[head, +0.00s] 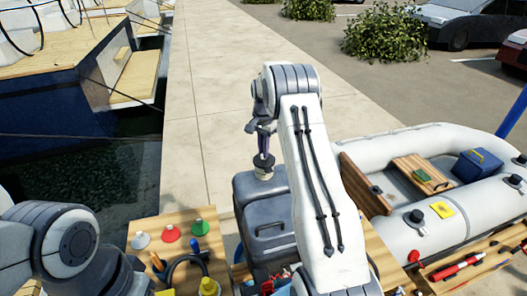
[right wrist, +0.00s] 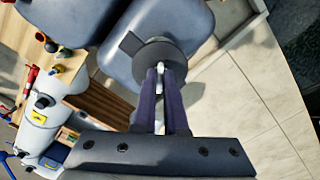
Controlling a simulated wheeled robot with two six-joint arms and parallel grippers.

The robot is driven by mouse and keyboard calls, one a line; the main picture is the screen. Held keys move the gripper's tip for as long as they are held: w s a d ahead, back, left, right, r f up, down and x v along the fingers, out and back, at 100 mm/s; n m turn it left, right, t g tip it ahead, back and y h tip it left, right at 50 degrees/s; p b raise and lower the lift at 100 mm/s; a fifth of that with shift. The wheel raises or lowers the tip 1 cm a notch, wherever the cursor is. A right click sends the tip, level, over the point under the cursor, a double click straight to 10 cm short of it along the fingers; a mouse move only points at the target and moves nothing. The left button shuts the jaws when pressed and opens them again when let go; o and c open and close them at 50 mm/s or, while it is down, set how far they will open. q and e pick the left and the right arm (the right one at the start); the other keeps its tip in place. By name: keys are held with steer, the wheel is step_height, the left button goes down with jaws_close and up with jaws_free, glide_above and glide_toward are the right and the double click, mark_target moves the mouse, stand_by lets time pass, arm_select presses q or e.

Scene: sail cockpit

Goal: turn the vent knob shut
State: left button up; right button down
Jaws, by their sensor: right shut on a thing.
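The vent knob (head: 263,161) is a dark round knob on a pale neck on top of a blue-grey tank (head: 265,212). In the right wrist view the knob (right wrist: 150,52) shows as a dark disc with a flat tab sticking out to the left. My right gripper (head: 263,146) comes down on the knob from above. In the right wrist view its two purple-grey fingers (right wrist: 166,92) are shut on the knob, with a narrow gap between them. The fingers hide part of the knob. My left arm shows at the lower left, but its gripper is out of view.
A wooden board (head: 150,222) with coloured cone-shaped pieces stands left of the tank. A grey inflatable boat (head: 400,150) lies to the right. A moored boat (head: 60,110) and dark water are at the left. The pale walkway behind is clear.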

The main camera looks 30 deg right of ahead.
steer(key=m, duration=0.3)
steer(key=shift+w+r+m, duration=0.1)
steer(key=shift+m, duration=0.2)
steer(key=shift+w+m, duration=0.1)
steer(key=shift+m, duration=1.8)
steer(key=c, duration=1)
jaws_free()
steer(key=shift+o, duration=0.2)
